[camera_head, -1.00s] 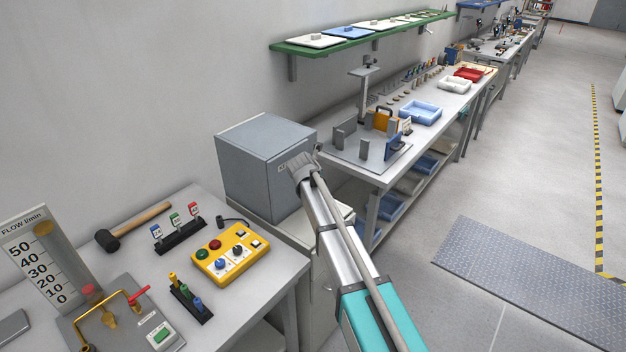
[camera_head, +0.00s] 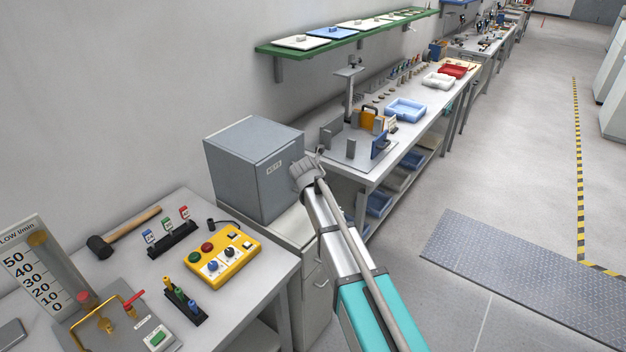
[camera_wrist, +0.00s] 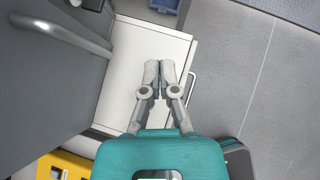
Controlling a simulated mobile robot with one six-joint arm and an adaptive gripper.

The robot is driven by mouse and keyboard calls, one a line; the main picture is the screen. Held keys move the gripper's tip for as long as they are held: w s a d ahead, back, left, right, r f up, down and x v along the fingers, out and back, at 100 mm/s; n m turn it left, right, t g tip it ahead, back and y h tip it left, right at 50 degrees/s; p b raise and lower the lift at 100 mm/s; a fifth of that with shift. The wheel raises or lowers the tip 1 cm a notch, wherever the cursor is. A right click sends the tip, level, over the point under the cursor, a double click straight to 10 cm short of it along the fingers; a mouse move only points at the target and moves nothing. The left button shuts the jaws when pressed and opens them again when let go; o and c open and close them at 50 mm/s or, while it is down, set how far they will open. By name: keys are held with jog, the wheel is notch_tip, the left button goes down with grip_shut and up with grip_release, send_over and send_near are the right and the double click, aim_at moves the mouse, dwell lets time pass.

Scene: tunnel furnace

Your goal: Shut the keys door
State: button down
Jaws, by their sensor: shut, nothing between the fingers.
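The keys cabinet (camera_head: 238,175) is a grey box standing on a pale drawer unit against the wall. Its door (camera_head: 280,185), with a small label on it, looks flush with the box in the head view; its far edge is partly behind my gripper. In the wrist view a grey surface (camera_wrist: 40,95) with a curved metal handle (camera_wrist: 62,32) fills the left side. My gripper (camera_head: 319,153) is just right of the door's far edge. In the wrist view its fingers (camera_wrist: 158,68) are together and empty, above the white unit top, apart from the handle.
The drawer unit (camera_head: 315,275) stands under the cabinet. The near bench holds a yellow button box (camera_head: 222,255), a mallet (camera_head: 125,232) and a flow gauge. Behind the gripper is a long workbench (camera_head: 350,170) with trays and fixtures. The floor to the right is open.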

jog(key=s+d+r+p, duration=0.3)
jog(key=r, duration=0.1)
jog(key=shift+r+p, duration=0.15)
jog(key=shift+p, duration=0.2)
jog(key=shift+d, duration=0.1)
dwell(0.4)
jog(key=s+d+f+m+g, duration=0.1)
jog(key=s+d+m+g, duration=0.2)
jog(key=s+d+m, duration=0.3)
jog(key=s+d+f+m+g+y, duration=0.1)
jog(key=s+d+m, duration=0.5)
jog(key=s+m, duration=0.6)
jog(key=s+d+f+m+g+y, duration=0.1)
jog(key=s+d+f+m+g, duration=0.2)
jog(key=s+d+m, duration=0.3)
jog(key=shift+s+d+f+m+g, duration=0.25)
jog(key=shift+s+m+g, duration=1.25)
jog(key=shift+m, duration=3.2)
jog(key=shift+s+t, duration=0.5)
jog(key=shift+t, duration=0.1)
